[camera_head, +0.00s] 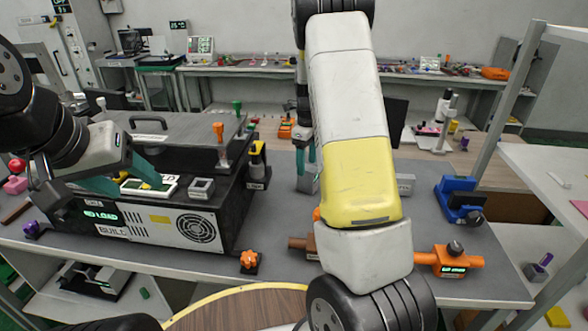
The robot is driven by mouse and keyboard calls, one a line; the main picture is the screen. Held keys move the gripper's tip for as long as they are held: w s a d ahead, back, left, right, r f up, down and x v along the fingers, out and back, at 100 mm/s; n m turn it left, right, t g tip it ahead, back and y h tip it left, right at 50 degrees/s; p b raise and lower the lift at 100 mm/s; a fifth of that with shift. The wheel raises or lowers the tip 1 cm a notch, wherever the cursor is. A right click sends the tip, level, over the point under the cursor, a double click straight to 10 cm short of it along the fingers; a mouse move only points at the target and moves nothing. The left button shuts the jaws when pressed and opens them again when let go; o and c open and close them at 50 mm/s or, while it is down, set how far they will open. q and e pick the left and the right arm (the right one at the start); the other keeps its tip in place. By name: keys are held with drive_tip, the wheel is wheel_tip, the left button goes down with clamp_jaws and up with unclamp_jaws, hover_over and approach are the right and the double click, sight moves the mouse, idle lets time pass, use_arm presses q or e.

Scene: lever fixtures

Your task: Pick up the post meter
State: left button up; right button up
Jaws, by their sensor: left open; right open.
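No label that I can read names the post meter, so I cannot tell which object it is. A white device with a green display (150,187) and a small grey box with a dark face (201,188) sit on the black machine. My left gripper (124,178) is open, its teal fingers spread close to the white device; I cannot tell if they touch it. An orange unit with a green display (449,261) lies on the table at right. My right gripper (306,160) is open and pointing down, partly hidden by my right arm, above a small grey block (308,183).
The black machine (130,222) with a fan grille fills the left of the grey table (375,290). A blue fixture (460,199) stands at right and an orange star knob (249,259) at the front. My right arm hides the table's middle. A shelf post (508,95) rises at right.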

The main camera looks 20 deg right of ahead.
sight(307, 180)
drive_tip(key=f, duration=0.7)
drive_tip(key=shift+s+d+f, duration=0.15)
drive_tip(key=shift+s+f, duration=0.1)
clamp_jaws()
